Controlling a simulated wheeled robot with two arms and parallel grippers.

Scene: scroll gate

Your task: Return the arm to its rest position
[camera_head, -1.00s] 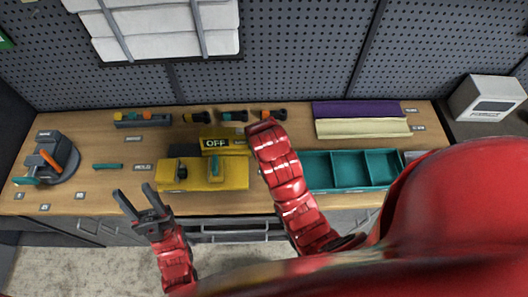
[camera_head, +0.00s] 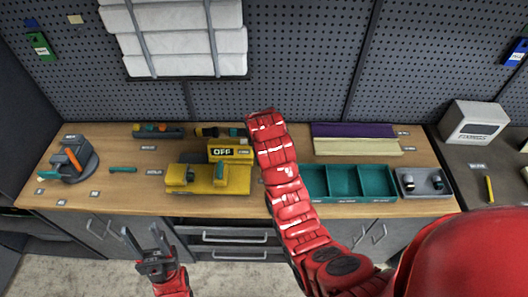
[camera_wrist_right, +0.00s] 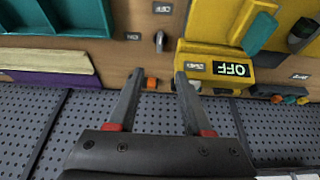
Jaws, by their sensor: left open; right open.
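My left gripper (camera_head: 145,244) is open and empty in front of the bench, low in the head view. My right arm (camera_head: 285,185) reaches up over the bench, just right of the yellow fixture. Its gripper is hidden from the head camera behind the arm. In the right wrist view my right gripper (camera_wrist_right: 155,85) is open, with nothing between its dark fingers. It is over the back of the bench, beside the yellow OFF box (camera_wrist_right: 228,68). The OFF box also shows in the head view (camera_head: 231,154).
A grey round device (camera_head: 75,160) stands at the left. A perforated wall (camera_head: 310,60) rises behind. The floor before the bench is clear.

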